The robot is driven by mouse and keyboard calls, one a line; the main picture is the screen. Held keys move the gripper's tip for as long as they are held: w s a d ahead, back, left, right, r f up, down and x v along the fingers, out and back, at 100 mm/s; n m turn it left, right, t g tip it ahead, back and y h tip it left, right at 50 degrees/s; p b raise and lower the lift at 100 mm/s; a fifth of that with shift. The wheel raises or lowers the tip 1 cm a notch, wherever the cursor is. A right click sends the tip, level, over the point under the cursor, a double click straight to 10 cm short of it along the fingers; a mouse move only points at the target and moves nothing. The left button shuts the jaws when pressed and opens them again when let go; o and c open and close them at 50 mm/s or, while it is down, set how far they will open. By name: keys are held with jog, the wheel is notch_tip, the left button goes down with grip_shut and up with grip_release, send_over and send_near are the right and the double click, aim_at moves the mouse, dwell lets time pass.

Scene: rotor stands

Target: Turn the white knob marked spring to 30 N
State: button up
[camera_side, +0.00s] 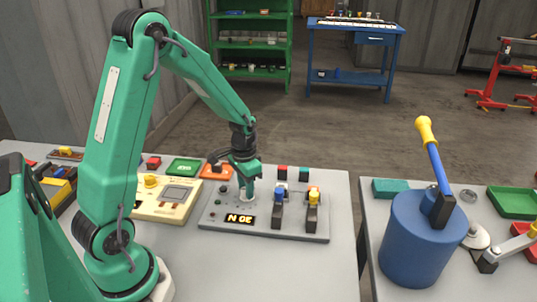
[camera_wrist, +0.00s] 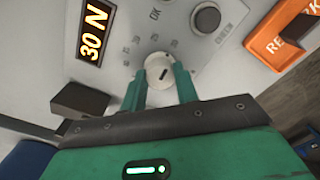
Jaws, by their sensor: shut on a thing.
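The white knob (camera_wrist: 157,66) sits on the grey control panel (camera_side: 295,231). It has a short dark mark on its face. My gripper (camera_wrist: 161,84) is shut on the knob, with one green finger on each side. In the side view my gripper (camera_side: 246,186) comes down on the panel from above and largely hides the knob. The display (camera_wrist: 93,33) beside the knob reads 30 N in the wrist view. In the side view the display (camera_side: 240,219) appears upside down.
Two levers, one blue-topped (camera_side: 280,193) and one yellow-topped (camera_side: 314,197), stand right of the knob. A cream device (camera_side: 172,210) lies to the left. A blue drum (camera_side: 412,245) with a yellow-handled lever stands on the right-hand table, across a gap.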

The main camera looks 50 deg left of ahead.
jog(key=shift+m, duration=0.4)
jog(key=o, duration=1)
jog(key=shift+r, duration=0.15)
notch_tip(320, 180, up, 7)
jog(key=shift+f, duration=0.1)
jog(key=shift+r, duration=0.4)
jog(key=shift+r, duration=0.1)
